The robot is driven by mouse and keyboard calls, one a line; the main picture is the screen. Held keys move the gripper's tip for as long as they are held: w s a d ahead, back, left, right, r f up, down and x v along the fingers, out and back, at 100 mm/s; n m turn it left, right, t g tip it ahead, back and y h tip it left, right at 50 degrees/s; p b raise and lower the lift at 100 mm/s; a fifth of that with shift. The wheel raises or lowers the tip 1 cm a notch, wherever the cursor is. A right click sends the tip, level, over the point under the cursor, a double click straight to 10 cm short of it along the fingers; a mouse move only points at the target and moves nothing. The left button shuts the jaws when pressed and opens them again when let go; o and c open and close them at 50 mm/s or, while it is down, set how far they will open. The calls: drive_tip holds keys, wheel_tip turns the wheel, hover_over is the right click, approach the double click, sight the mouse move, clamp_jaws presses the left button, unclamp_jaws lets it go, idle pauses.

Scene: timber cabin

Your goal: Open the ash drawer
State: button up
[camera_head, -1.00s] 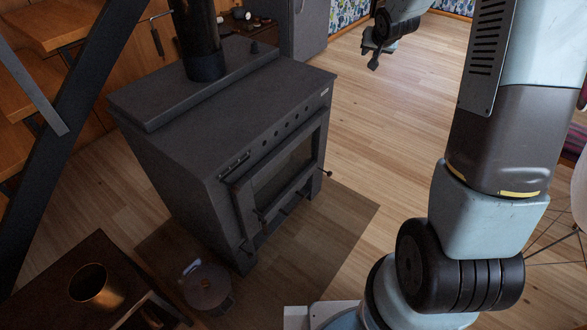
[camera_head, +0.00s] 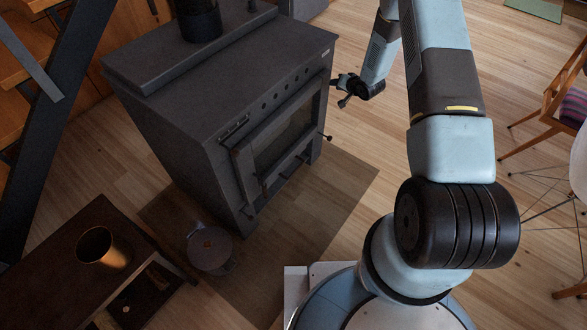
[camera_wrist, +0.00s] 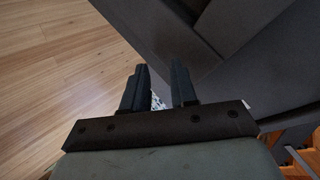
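The dark grey stove (camera_head: 215,110) stands left of centre in the head view, with a glass door (camera_head: 285,145) in its front. A low strip with small handles (camera_head: 280,178) runs under the door. I cannot tell for certain which part is the ash drawer, and I see no drawer pulled out. My gripper (camera_head: 340,89) is beside the stove's right upper corner, apart from the handles. In the wrist view my gripper (camera_wrist: 158,80) has its two dark fingers apart with nothing held between them. Dark grey panels (camera_wrist: 230,60), probably the stove, fill the wrist view's upper right.
A lidded pot (camera_head: 210,248) sits on the dark floor mat (camera_head: 310,235) in front of the stove. A dark bench with a brass cup (camera_head: 100,249) is at lower left. Chairs (camera_head: 555,110) stand at right.

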drive_tip(key=s+a+f+m+y, duration=0.2)
drive_tip(key=s+a+f+y, duration=0.2)
drive_tip(key=s+f, duration=1.1)
drive_tip(key=s+a+f+m+y, duration=0.35)
drive_tip(key=s+f, duration=0.65)
drive_tip(key=f, duration=0.8)
drive_tip(key=x, duration=1.4)
drive_tip(key=shift+s+f+n, duration=0.15)
drive_tip(key=shift+f+n, duration=0.1)
drive_tip(key=shift+n, duration=0.2)
drive_tip(key=shift+c, duration=0.4)
clamp_jaws()
